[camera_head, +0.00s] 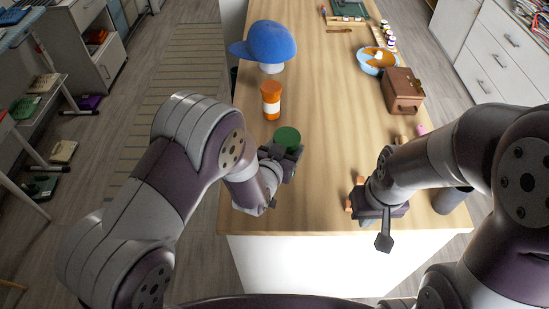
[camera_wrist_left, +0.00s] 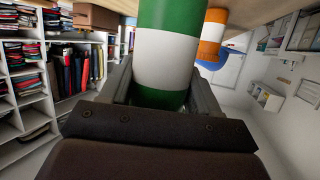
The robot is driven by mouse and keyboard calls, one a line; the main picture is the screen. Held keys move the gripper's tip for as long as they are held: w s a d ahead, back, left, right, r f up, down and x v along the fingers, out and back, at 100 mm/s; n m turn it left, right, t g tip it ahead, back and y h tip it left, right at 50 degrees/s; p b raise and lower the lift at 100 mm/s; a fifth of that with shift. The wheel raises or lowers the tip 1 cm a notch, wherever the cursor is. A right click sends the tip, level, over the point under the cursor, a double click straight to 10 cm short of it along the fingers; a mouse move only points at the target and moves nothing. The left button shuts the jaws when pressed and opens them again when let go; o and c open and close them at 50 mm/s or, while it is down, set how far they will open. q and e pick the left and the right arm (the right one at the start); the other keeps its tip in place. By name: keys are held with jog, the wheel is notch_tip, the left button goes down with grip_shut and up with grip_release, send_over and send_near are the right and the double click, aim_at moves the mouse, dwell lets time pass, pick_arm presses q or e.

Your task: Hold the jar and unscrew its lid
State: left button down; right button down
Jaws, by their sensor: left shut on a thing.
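A green jar with a broad white band (camera_wrist_left: 165,58) fills the middle of the left wrist view. In the head view its round green top (camera_head: 287,137) shows, and its body is mostly hidden by my gripper. My left gripper (camera_head: 284,158) is shut on the jar, with a finger on each side of it in the wrist view. My right gripper (camera_head: 356,195) is apart from the jar, to its right and nearer the table's front edge. Its finger gap is not clear, and I see nothing held in it.
An orange and white jar (camera_head: 271,101) stands just behind the green one. Behind it is a blue cap (camera_head: 264,42) on a white stand. A brown case (camera_head: 402,91) and an orange-and-blue bowl (camera_head: 370,66) stand at the right. The table's middle (camera_head: 334,110) is clear.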

pick_arm(q)
jog(key=a, duration=0.1)
jog(key=f, duration=0.1)
jog(key=a, duration=0.1)
jog(key=shift+w+a+f, duration=0.2)
jog(key=shift+a+f, duration=0.05)
jog(key=shift+a, duration=0.05)
jog(key=f, duration=0.3)
jog(key=shift+s+d+f+p, duration=0.2)
jog(key=shift+d+f+p, duration=0.05)
jog(key=shift+f+p, duration=0.15)
jog(key=shift+w+a+f, duration=0.1)
jog(key=shift+w+a, duration=0.05)
jog(key=shift+f, duration=0.15)
jog(key=shift+c, duration=1.2)
grip_release()
